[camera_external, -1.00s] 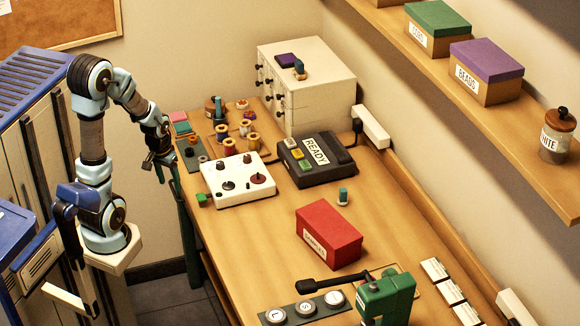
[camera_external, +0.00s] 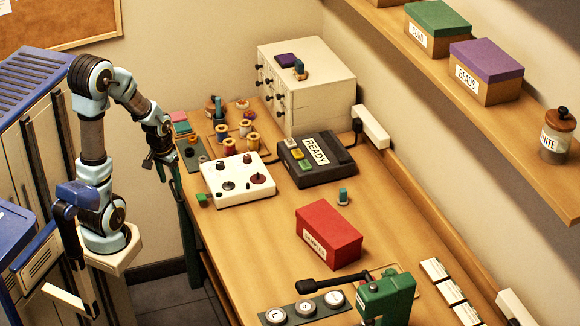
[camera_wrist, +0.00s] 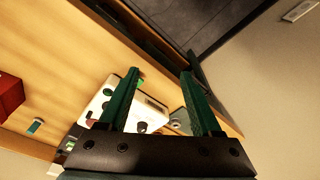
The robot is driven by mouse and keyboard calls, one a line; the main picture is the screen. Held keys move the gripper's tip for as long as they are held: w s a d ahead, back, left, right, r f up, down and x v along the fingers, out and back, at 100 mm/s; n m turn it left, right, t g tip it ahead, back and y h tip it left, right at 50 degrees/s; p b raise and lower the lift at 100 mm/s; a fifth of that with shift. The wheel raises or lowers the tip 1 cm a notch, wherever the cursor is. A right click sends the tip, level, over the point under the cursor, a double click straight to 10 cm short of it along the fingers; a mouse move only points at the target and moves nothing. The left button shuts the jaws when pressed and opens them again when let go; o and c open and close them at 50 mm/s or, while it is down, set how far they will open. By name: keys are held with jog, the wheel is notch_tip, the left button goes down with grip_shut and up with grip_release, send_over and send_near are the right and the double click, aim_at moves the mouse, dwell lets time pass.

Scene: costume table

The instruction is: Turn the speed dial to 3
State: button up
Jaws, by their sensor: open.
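The white control box (camera_external: 238,178) sits on the wooden table and has several dark knobs and a dark red round dial (camera_external: 257,179) on its top. I cannot read any numbers on it, so I cannot tell which knob is the speed dial or where it points. My gripper (camera_external: 160,166) is open and empty, in the air at the table's left edge, left of the box and apart from it. In the wrist view, the green fingers of my gripper (camera_wrist: 160,88) stand wide apart. The white box (camera_wrist: 118,100) shows partly behind the left finger there.
A black machine labelled READY (camera_external: 315,158) stands right of the box. Thread spools (camera_external: 245,128) and a white drawer cabinet (camera_external: 320,88) are behind. A red box (camera_external: 329,233) and a green press (camera_external: 386,297) stand nearer.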

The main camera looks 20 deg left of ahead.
aim_at(247, 156)
jog(key=w+d+m+b, duration=0.1)
jog(key=w+d+m, duration=0.1)
jog(key=w+m, duration=0.2)
jog(key=w+d+m+b, duration=0.1)
jog(key=w+d+m, duration=0.1)
jog(key=w+m, duration=0.2)
jog(key=w+d+r+m+y+b, duration=0.1)
jog(key=w+d+m, duration=0.1)
jog(key=w+m, duration=0.1)
jog(key=shift+w+d+m, duration=0.15)
jog(key=shift+w+m, duration=0.25)
jog(key=shift+w, duration=0.25)
jog(key=w+d+r+m+t+y+b, duration=0.2)
jog(key=w+d+r+m+b, duration=0.1)
jog(key=w+d+m, duration=0.75)
jog(key=w+a+f+m, duration=0.1)
jog(key=f, duration=0.2)
jog(key=w+a+f+m+p, duration=0.1)
jog(key=f, duration=0.2)
jog(key=w+a+f+m, duration=0.1)
jog(key=w+a+f, duration=0.1)
jog(key=f, duration=0.1)
jog(key=shift+f+p, duration=0.25)
jog(key=shift+p, duration=0.15)
jog(key=shift+c, duration=0.4)
grip_shut()
